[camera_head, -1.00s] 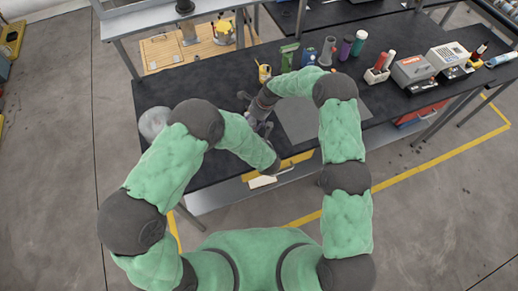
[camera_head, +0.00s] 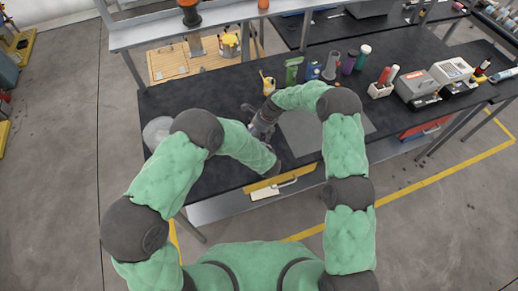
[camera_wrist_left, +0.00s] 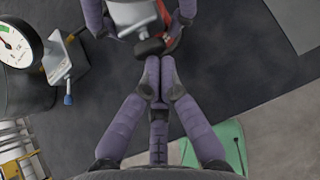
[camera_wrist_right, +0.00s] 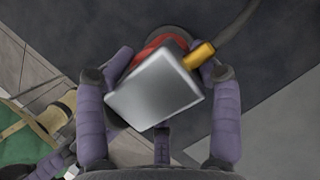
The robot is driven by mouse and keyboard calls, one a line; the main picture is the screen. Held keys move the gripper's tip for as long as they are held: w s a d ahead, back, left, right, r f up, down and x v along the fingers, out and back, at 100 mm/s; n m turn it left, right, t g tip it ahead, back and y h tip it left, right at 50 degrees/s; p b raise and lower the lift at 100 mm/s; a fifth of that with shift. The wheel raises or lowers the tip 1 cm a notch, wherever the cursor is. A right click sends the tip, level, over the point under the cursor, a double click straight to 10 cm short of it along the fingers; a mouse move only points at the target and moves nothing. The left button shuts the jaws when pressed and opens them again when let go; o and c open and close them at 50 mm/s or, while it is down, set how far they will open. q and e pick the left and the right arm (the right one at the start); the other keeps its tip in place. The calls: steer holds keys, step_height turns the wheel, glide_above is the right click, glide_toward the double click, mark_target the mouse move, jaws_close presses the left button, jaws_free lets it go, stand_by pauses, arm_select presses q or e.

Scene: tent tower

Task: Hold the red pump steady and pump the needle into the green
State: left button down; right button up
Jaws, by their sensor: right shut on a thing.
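The red pump (camera_wrist_right: 165,42) is between the purple fingers of my right gripper (camera_wrist_right: 164,74), which is shut on it. A metal plate (camera_wrist_right: 155,90) covers much of it, and a brass fitting (camera_wrist_right: 198,55) and dark hose leave its side. The pump also shows at the top of the left wrist view (camera_wrist_left: 135,30), with a black knob (camera_wrist_left: 149,47) facing my left gripper. My left gripper (camera_wrist_left: 158,74) is shut, fingertips together, just short of or at the knob; contact is unclear. A round gauge (camera_wrist_left: 16,45) with a green zone is partly cut off; its needle is hard to read.
Several bottles (camera_head: 347,63) stand along the back of the black bench (camera_head: 215,95). A red-and-white holder (camera_head: 381,88) and grey machines (camera_head: 418,87) are to the right. A grey mat (camera_head: 307,132) lies right of my grippers.

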steer(key=shift+s+f, duration=0.3)
steer(key=shift+f, duration=0.05)
steer(key=shift+a, duration=0.1)
arm_select(q)
steer(key=s+f+v, duration=0.2)
steer(key=v, duration=1)
steer(key=shift+s+d, duration=0.25)
steer(key=shift+s, duration=0.1)
steer(key=shift+r, duration=0.15)
steer(key=s, duration=0.3)
steer(key=shift+d, duration=0.25)
steer(key=shift+w, duration=0.1)
